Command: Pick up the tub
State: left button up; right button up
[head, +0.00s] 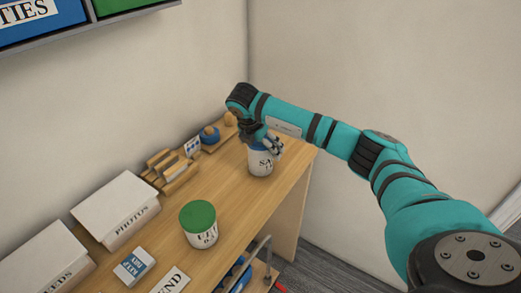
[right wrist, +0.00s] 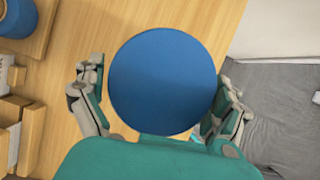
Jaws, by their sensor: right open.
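A white tub with a blue lid and dark lettering (head: 261,163) stands upright near the far right end of the wooden desk. Its round blue lid (right wrist: 163,80) fills the middle of the right wrist view. My right gripper (head: 270,144) is at the top of this tub. In the right wrist view its open fingers (right wrist: 160,108) are on either side of the lid, with a gap to the lid at the left. A second tub, white with a green lid (head: 199,220), stands nearer on the desk. My left gripper is not in view.
The desk (head: 170,240) also holds white boxes (head: 115,205), a wooden letter rack (head: 170,172), a blue round object (head: 210,134) and labelled cards. Walls stand behind and to the right. Bare desk lies between the two tubs.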

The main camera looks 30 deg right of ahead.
jog(key=shift+w+d+f, duration=0.1)
jog(key=shift+d+f, duration=0.15)
jog(key=shift+f, duration=0.45)
jog(key=c, duration=1.5)
jog(key=shift+w+r, duration=0.1)
jog(key=shift+c, duration=0.2)
